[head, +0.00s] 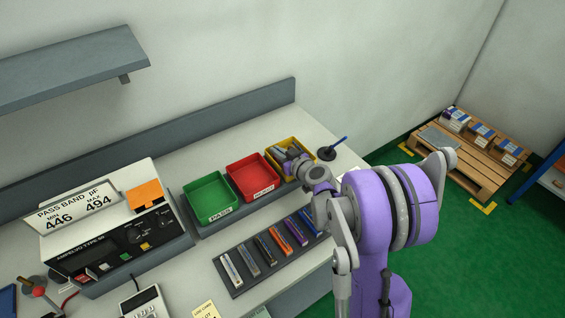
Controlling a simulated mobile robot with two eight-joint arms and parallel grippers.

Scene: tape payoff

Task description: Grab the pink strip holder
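Several strip holders lie side by side on a dark rack (238,291) on the bench, among them a whitish one (231,269), a grey one (249,261), an orange one (281,240), a purple one (296,231) and a blue one (310,221). I cannot make out a clearly pink one; my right arm covers the rack's right end. My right gripper (283,154) is over the yellow bin, beyond the rack. Its fingers are too small to tell if they are open or hold anything. My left gripper is out of view.
Green (209,199), red (253,178) and yellow (310,158) bins stand in a row behind the rack. A meter (120,235) stands at left. A pen stand (326,154) is right of the yellow bin. A wall shelf (70,70) overhangs upper left.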

